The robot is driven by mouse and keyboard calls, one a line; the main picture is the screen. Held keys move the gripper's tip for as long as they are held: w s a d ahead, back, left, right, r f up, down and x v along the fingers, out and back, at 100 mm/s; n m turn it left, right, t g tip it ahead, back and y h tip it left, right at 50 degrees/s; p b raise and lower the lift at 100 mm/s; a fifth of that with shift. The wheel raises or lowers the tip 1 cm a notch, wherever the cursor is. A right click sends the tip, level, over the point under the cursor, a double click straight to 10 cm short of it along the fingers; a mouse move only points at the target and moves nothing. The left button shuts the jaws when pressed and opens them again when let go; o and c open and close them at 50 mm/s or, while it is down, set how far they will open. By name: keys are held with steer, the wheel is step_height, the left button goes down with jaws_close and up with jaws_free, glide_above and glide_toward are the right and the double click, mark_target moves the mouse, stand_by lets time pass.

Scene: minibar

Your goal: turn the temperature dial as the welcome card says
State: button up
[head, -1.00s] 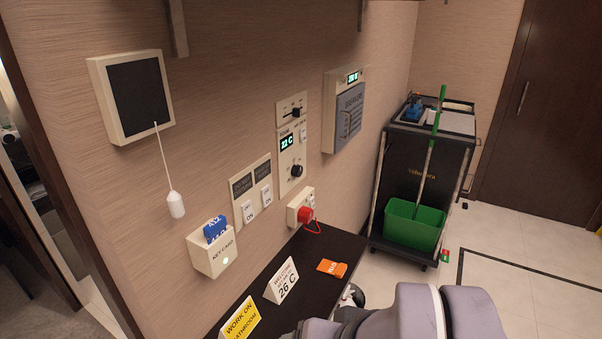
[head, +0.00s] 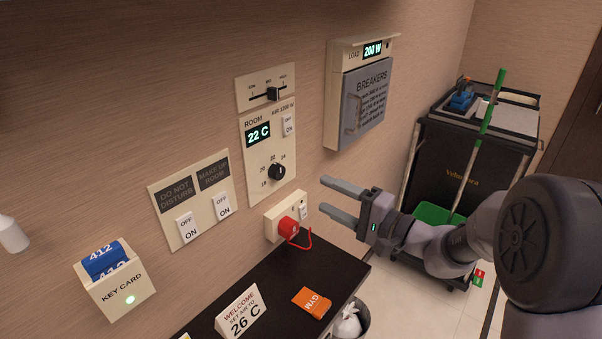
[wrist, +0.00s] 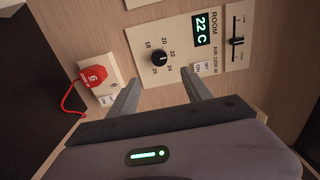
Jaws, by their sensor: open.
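The black temperature dial (head: 277,172) sits on the cream ROOM panel (head: 256,150) on the wall, with printed numbers around it. The display (head: 258,134) above it reads 22 C. My gripper (head: 341,201) is open and empty, to the right of and a little below the dial in the head view. In the wrist view the dial (wrist: 159,58) lies ahead, beyond the two fingertips, apart from them.
A red plug (head: 288,227) with a red cord sits in the socket below the dial. The breaker box (head: 362,95) is at upper right, its display reading 200 W. An orange GYM card (head: 312,302) lies on the shelf (head: 285,268). A cleaning cart (head: 460,150) stands at right.

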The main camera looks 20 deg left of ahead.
mark_target(281, 173)
steer(key=b+x, duration=0.1)
steer(key=x, duration=1.2)
steer(key=shift+a+b, duration=0.2)
steer(key=shift+b, duration=0.1)
jaws_close()
